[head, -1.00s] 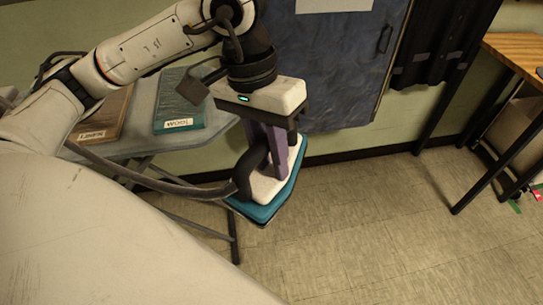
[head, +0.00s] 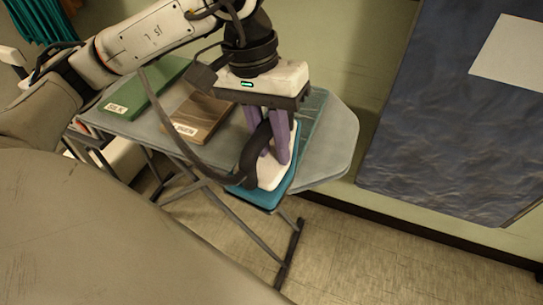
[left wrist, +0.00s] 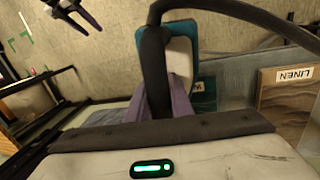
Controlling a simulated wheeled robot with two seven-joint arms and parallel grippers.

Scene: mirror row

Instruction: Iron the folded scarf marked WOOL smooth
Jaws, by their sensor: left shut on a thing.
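My left gripper (head: 270,150) is shut on the handle of an iron, with its purple fingers (left wrist: 172,104) around it. The iron (head: 272,197) has a white body and a teal base, and hangs beside the near edge of the ironing board (head: 335,140). The teal folded scarf (head: 313,112) lies on the board behind the gripper, mostly hidden in the head view. Its label, partly covered, shows in the left wrist view (left wrist: 198,87). A dark two-pronged shape, apparently my right gripper (left wrist: 80,22), shows at the top left there, prongs apart and empty.
A brown folded piece (head: 203,112) marked LINEN lies left of the teal scarf. A green folded piece (head: 148,85) with an unclear label lies further left. A dark blue panel (head: 440,130) stands at the right. The floor in front is clear.

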